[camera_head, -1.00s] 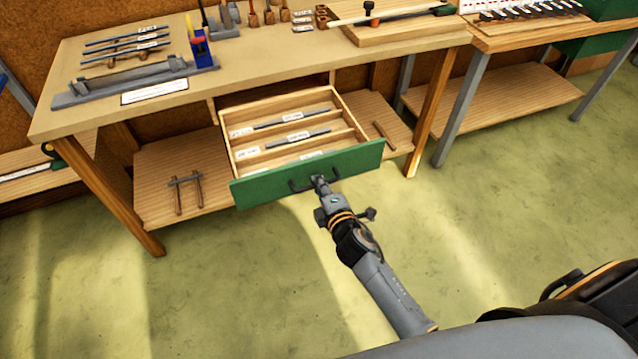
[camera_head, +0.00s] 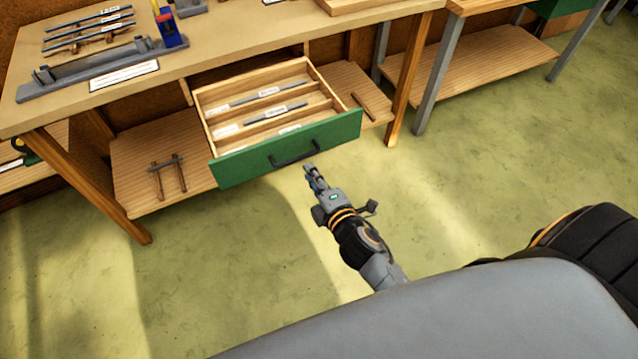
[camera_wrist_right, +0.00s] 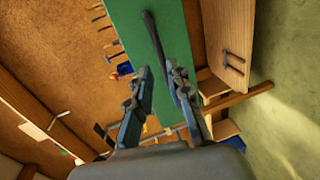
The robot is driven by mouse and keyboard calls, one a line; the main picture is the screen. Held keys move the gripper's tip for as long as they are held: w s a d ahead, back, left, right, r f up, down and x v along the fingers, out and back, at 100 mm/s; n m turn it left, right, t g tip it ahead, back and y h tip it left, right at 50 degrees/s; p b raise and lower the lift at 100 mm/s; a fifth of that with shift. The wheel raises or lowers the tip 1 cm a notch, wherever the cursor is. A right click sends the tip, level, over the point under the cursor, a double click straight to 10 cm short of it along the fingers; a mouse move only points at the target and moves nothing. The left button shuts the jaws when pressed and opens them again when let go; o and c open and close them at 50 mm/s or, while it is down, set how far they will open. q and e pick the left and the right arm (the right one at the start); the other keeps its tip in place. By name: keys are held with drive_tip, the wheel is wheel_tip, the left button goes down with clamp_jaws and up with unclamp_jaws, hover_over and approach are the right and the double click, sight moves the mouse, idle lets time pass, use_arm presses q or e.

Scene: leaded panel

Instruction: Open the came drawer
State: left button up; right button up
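The came drawer (camera_head: 240,168) stands pulled out below the workbench top, with a green front and a pale wooden box. Grey strips with white labels lie in its compartments. Its dark bar handle (camera_head: 296,159) is on the green front and also shows in the right wrist view (camera_wrist_right: 154,34). My right gripper (camera_head: 311,172) is just in front of the handle, apart from it. In the right wrist view its two fingers (camera_wrist_right: 159,72) are spread with nothing between them. My left gripper is out of view.
The workbench top (camera_head: 230,45) holds a grey fixture (camera_head: 100,72) and several strips. A lower shelf (camera_head: 125,165) carries a small wooden rack (camera_head: 168,176). A second bench stands at the right. The green floor in front is clear.

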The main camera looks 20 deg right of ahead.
drive_tip(key=v, duration=0.4)
drive_tip(key=shift+f, duration=0.1)
idle(0.4)
drive_tip(key=s+f+m+g, duration=0.3)
drive_tip(key=s+f+m, duration=0.15)
drive_tip(key=f, duration=0.85)
drive_tip(key=s+f+m+g, duration=0.35)
drive_tip(key=s+f, duration=0.25)
drive_tip(key=f, duration=0.8)
drive_tip(key=s+d+f+m+g, duration=0.1)
drive_tip(key=s+f+m+g, duration=0.1)
drive_tip(key=s+f, duration=0.3)
drive_tip(key=s+d+f+m+g, duration=0.2)
drive_tip(key=s+f, duration=0.4)
drive_tip(key=s, duration=0.6)
drive_tip(key=s+d+f+m+g, duration=0.2)
drive_tip(key=s+f+m+g, duration=0.2)
drive_tip(key=s, duration=0.5)
wheel_tip(320, 180, down, 2)
drive_tip(key=shift+h, duration=0.3)
drive_tip(key=shift+s, duration=0.15)
